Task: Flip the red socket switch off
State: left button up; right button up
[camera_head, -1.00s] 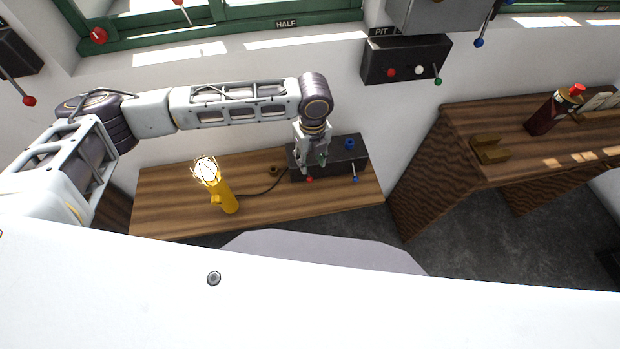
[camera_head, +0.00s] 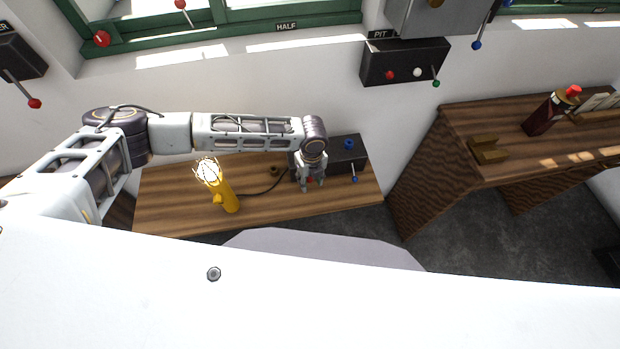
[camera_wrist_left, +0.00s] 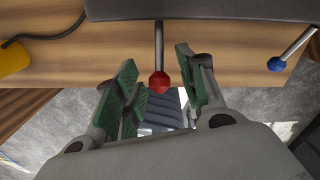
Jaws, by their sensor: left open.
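The black socket box (camera_head: 345,155) sits on the wooden bench and also shows at the top of the left wrist view (camera_wrist_left: 200,10). Its red switch (camera_wrist_left: 159,82) is a thin metal lever with a red knob, pointing out over the bench edge in that view. My left gripper (camera_wrist_left: 156,72) is open, with one green-padded finger on each side of the red knob and visible gaps. In the head view my left gripper (camera_head: 311,186) mostly covers the red switch. The blue switch (camera_head: 354,178) stands to its right. My right gripper is out of view.
A lit yellow torch-like lamp (camera_head: 228,197) stands on the bench (camera_head: 165,205) to the left, with a black cable running to the box. A black wall box (camera_head: 405,62) with red, white and green knobs hangs above. A wooden desk (camera_head: 470,130) stands right.

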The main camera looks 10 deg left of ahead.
pick_arm(q)
jog(key=shift+f, duration=0.1)
grip_shut()
dwell(0.3)
